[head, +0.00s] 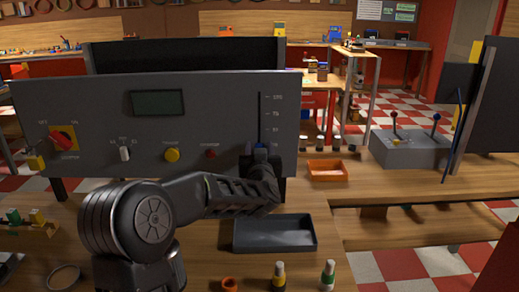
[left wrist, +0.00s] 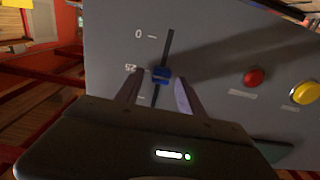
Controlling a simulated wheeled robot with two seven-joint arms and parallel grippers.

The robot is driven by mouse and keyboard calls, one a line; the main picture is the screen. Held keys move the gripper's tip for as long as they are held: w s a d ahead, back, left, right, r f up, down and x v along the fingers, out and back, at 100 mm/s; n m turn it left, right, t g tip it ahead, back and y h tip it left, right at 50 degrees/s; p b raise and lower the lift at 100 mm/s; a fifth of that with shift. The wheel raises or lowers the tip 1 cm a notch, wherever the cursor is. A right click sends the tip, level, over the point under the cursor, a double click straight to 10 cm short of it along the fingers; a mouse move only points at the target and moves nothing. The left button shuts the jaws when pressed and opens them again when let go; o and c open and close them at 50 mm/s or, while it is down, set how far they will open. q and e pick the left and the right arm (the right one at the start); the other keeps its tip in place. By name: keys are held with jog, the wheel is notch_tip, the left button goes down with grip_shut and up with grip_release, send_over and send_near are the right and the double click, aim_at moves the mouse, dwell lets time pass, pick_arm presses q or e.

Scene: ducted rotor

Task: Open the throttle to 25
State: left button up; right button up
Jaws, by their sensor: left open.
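The throttle is a vertical slot (head: 262,110) with a scale on the right part of a grey panel (head: 220,105). My left gripper (head: 260,154) is at the lower part of the slot and hides the scale's bottom end in the head view. In the left wrist view, its open fingers (left wrist: 160,79) stand on either side of the knob, with a gap showing at each side. My right gripper is not in view.
The panel also bears a display (head: 157,102), a red-and-yellow rotary switch (head: 63,138), a white toggle (head: 124,153), a yellow button (head: 172,154) and a red button (head: 211,154). A dark tray (head: 275,248) and an orange bin (head: 327,177) stand on the bench.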

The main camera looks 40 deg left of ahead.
pick_arm(q)
jog(key=b+v, duration=0.1)
jog(key=v, duration=0.6)
jog(key=shift+s+d, duration=0.3)
jog(key=shift+f, duration=0.1)
